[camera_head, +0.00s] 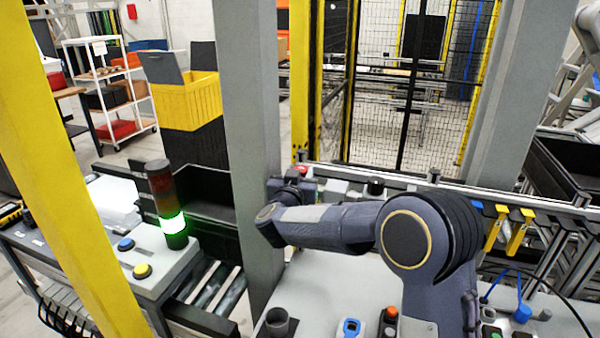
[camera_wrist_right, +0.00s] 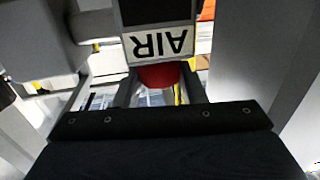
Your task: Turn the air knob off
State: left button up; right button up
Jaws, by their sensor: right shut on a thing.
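The air knob (camera_wrist_right: 158,76) is red and sits just under a white plate with the word AIR (camera_wrist_right: 158,45), upside down in the right wrist view. My right gripper (camera_wrist_right: 160,84) has one finger on each side of the knob and is shut on it. In the head view my right arm reaches left across the station, and its wrist hides most of the gripper and the knob. The knob's exact turn angle cannot be told. My left gripper is in neither view.
A grey post (camera_head: 248,130) stands just left of my right wrist. A signal tower (camera_head: 167,205) with a lit green band stands on the left bench, near a blue button (camera_head: 126,244) and a yellow button (camera_head: 142,271). Yellow hooks (camera_head: 520,230) hang at right.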

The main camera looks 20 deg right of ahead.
dwell(0.3)
jog(key=o, duration=1)
jog(key=shift+s+a+f, duration=0.1)
jog(key=shift+s+a, duration=0.1)
jog(key=shift+s, duration=0.15)
jog(key=b+v, duration=0.2)
jog(key=v, duration=0.5)
jog(key=shift+b, duration=0.3)
jog(key=shift+d, duration=0.15)
